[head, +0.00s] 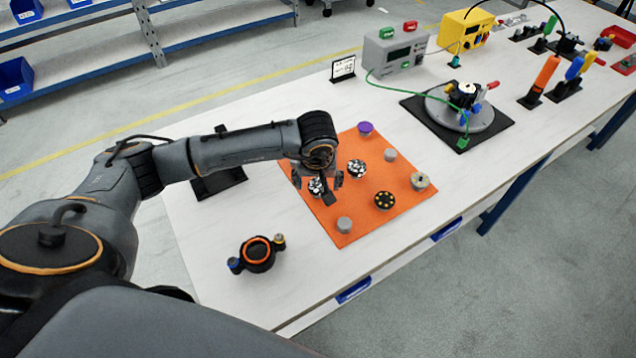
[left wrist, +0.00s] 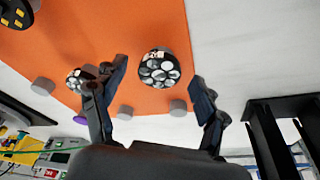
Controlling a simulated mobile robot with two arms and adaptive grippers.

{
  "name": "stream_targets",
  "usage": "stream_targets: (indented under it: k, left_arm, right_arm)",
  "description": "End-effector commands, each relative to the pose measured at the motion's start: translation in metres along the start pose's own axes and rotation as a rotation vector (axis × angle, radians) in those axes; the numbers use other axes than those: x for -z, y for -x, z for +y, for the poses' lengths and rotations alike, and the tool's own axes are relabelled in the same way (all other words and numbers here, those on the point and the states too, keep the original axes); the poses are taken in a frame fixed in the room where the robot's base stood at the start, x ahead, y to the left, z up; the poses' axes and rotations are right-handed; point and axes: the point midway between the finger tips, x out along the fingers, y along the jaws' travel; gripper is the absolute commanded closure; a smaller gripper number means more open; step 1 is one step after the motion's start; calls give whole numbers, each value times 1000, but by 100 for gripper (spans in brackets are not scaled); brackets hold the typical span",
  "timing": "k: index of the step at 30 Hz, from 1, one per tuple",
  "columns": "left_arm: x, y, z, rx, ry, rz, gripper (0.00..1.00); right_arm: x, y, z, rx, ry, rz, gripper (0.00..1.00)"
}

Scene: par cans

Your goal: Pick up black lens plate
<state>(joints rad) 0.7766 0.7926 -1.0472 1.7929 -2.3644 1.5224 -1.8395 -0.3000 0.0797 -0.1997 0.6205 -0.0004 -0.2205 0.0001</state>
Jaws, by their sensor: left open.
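Two round black plates with clear, shiny lenses lie on the orange mat (head: 345,225). One lens plate (head: 315,187) is under my left gripper (head: 319,184), and the other lens plate (head: 357,168) is to its right. In the left wrist view, the nearer lens plate (left wrist: 158,65) shows in the gap between the spread fingertips of my left gripper (left wrist: 160,75), with nothing gripped. The second lens plate (left wrist: 75,78) is beside the left finger, partly hidden by it. My right gripper is not in view.
A black disc with yellow dots (head: 384,201), a purple cap (head: 365,128) and several grey cylinders stand on the mat. A black ring fixture (head: 258,254) is at the front left. A black stand (head: 218,182) is behind my left arm. The table front is mostly clear.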

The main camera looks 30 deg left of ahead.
Motion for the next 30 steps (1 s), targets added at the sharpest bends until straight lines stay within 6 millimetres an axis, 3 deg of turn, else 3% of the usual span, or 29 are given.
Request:
stream_targets:
  k: [7,15,25,30]
  left_arm:
    - [0,-3,0,-2,-1,1,27]
    - [0,-2,0,-1,-1,1,76]
    - [1,-1,0,-2,0,2,76]
    - [5,11,1,-4,0,5,76]
  right_arm:
    - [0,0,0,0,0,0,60]
    - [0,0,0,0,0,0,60]
    - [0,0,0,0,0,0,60]
    - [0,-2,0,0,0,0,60]
